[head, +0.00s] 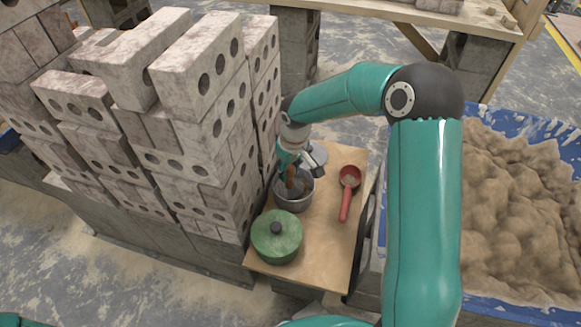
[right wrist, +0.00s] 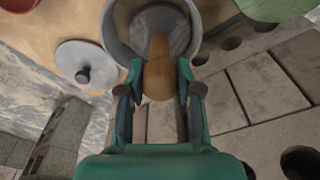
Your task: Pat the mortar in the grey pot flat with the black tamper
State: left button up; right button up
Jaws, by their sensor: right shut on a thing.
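The grey pot (head: 292,205) stands on a small wooden board beside the brick stack. Its open top also shows in the right wrist view (right wrist: 113,32). My right gripper (head: 291,172) is above the pot, shut on the tamper's wooden handle (right wrist: 160,72). The handle points down into the pot. Inside the pot is a dark grey round surface; I cannot tell how much is tamper head and how much is mortar, or whether they touch. My left gripper is not in view.
A green lidded pot (head: 277,238) stands in front of the grey pot. A red scoop (head: 346,190) lies to its right, and a grey lid (right wrist: 82,65) lies close by. The brick stack (head: 205,120) rises closely on the left. A blue tub (head: 510,312) of sand is at the right.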

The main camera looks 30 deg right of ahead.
jog(key=shift+f, duration=0.1)
dwell(0.3)
jog(key=shift+f+b, duration=0.65)
jog(key=shift+r+p, duration=0.65)
jog(key=shift+r, duration=0.15)
jog(key=shift+s+d, duration=0.1)
jog(key=shift+s, duration=0.45)
